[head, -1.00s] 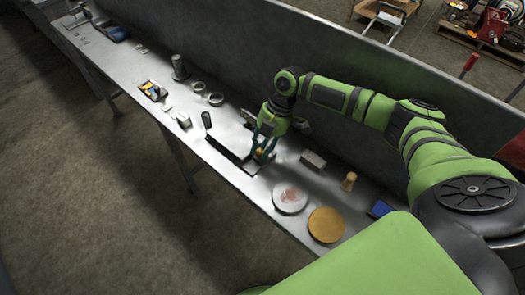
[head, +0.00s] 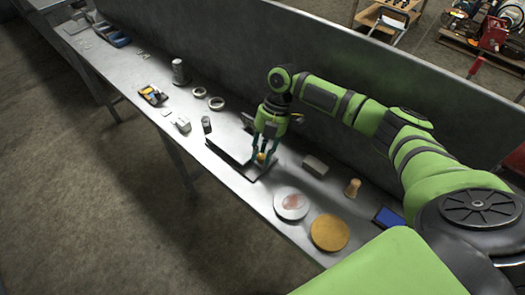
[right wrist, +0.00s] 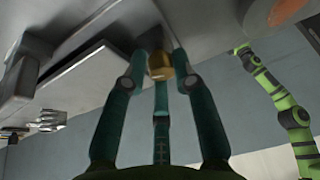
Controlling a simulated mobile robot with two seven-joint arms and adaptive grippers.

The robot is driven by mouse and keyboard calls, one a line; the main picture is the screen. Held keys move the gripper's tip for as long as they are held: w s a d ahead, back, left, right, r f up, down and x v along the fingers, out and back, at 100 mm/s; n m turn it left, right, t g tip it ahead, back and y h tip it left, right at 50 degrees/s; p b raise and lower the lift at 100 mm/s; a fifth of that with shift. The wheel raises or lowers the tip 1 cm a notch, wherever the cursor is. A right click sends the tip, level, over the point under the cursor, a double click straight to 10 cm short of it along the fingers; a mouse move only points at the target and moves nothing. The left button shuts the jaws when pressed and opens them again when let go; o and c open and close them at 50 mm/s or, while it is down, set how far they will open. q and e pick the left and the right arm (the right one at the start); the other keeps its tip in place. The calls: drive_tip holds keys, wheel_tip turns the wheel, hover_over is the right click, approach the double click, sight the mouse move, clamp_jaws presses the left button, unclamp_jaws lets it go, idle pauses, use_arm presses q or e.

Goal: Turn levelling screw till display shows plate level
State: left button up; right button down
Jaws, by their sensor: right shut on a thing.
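The levelling screw shows as a small brass-coloured knob (head: 261,156) at the near right end of a flat plate with a pale top and dark edges (head: 232,149) on the bench. My right gripper (head: 263,160) points down and is shut on the knob. In the right wrist view the knob (right wrist: 160,66) sits between its teal fingers (right wrist: 161,75). A small device with a blue screen (head: 389,217) lies at the bench's right; I cannot tell whether it is the display, and no reading is legible. My left gripper is not in the head view.
A grey block (head: 315,165), a wooden peg (head: 352,187), a pale disc with a reddish patch (head: 291,203) and an orange disc (head: 329,232) stand right of the plate. A tall panel backs the bench.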

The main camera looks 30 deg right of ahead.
drive_tip(key=c, duration=1.1)
unclamp_jaws()
drive_tip(key=shift+s+a+f, duration=0.15)
drive_tip(key=shift+s, duration=0.15)
drive_tip(key=shift+o, duration=0.2)
drive_tip(key=shift+w, duration=0.1)
drive_tip(key=shift+w+d+r, duration=0.1)
drive_tip(key=shift+d+r, duration=0.1)
drive_tip(key=shift+r, duration=0.2)
drive_tip(key=s+v, duration=0.1)
drive_tip(key=v, duration=0.5)
drive_tip(key=shift+w+r, duration=0.4)
drive_tip(key=shift+w, duration=0.05)
